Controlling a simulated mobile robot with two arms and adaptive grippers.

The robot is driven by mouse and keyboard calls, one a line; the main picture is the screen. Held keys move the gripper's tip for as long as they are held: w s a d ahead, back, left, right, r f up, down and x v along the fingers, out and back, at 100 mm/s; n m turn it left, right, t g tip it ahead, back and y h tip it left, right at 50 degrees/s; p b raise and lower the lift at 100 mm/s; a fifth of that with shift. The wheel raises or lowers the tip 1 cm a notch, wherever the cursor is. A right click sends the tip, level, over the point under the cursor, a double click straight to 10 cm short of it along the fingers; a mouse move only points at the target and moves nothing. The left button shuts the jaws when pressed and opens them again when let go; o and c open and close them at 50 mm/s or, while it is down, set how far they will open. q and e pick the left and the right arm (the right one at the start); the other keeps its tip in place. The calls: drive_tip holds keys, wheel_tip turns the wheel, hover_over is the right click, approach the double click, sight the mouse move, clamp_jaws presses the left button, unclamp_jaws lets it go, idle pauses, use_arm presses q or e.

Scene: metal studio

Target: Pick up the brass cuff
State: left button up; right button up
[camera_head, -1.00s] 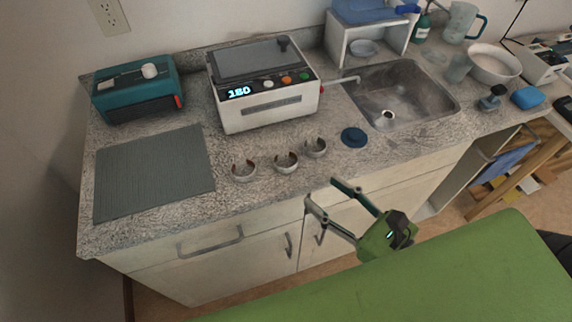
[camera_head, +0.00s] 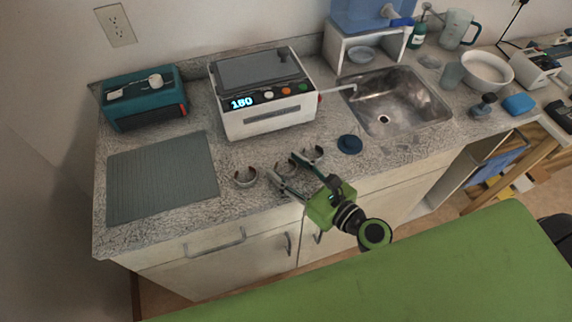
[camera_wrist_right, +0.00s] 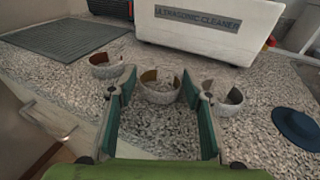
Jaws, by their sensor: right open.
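Three small open-ended cuffs stand in a row on the speckled counter. The left cuff (camera_head: 245,178) also shows in the wrist view (camera_wrist_right: 105,67). The middle cuff (camera_wrist_right: 160,92) has a pale outside and a brown-gold inside. The right cuff (camera_wrist_right: 228,103) sits just outside my right finger in the wrist view. I cannot tell for certain which is the brass one. My right gripper (camera_head: 283,166) is open, its fingers reaching over the counter on either side of the middle cuff, which it partly hides in the head view. My left gripper is not in view.
The white ultrasonic cleaner (camera_head: 265,118) stands behind the cuffs. A blue round lid (camera_head: 350,144) lies to their right, before the sink (camera_head: 395,100). A grey ribbed mat (camera_head: 162,178) and a teal device (camera_head: 145,105) are at left. The counter between mat and cuffs is clear.

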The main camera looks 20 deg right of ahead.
drive_tip(key=shift+w+a+f, duration=0.1)
drive_tip(key=shift+w+a, duration=0.15)
drive_tip(key=shift+w, duration=0.35)
drive_tip(key=shift+s, duration=0.1)
drive_tip(key=c, duration=0.9)
drive_tip(key=shift+o, duration=0.2)
